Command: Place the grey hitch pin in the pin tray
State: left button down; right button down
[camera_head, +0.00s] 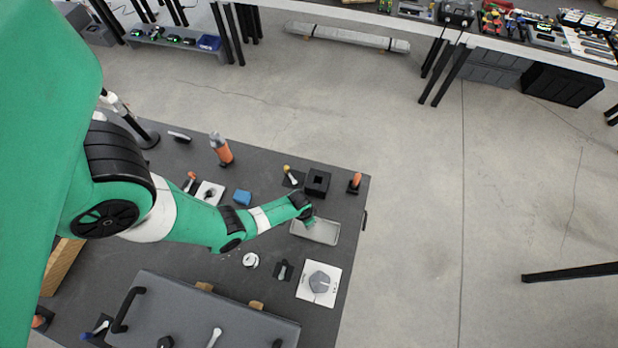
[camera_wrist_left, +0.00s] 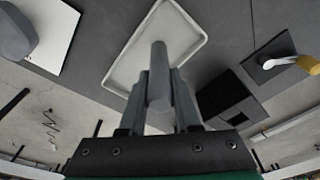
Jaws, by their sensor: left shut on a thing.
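My left gripper (camera_wrist_left: 159,100) is shut on the grey hitch pin (camera_wrist_left: 158,75), a plain grey cylinder between its two fingers in the left wrist view. The pin tray (camera_wrist_left: 191,53) is a shallow light-grey tray with a raised rim, and it lies behind the pin in that view. In the head view the left gripper (camera_head: 309,220) is over the left part of the tray (camera_head: 322,232), and the pin is too small to make out. I cannot tell how high the pin is above the tray floor. My right gripper is not in view.
A black block with a square opening (camera_head: 317,182) stands behind the tray. An orange-topped piece (camera_head: 355,183) is at the table's right edge. A large dark panel (camera_head: 190,315) fills the table's front.

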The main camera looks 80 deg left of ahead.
pick_arm(q)
jog(key=shift+f, duration=0.2)
jog(key=c, duration=0.6)
grip_release()
jog(key=shift+r, duration=0.1)
jog(key=r+p, duration=0.5)
jog(key=s+r+p, duration=0.1)
jog(key=r+p, duration=0.2)
jog(key=shift+d, duration=0.15)
jog(key=shift+f, duration=0.15)
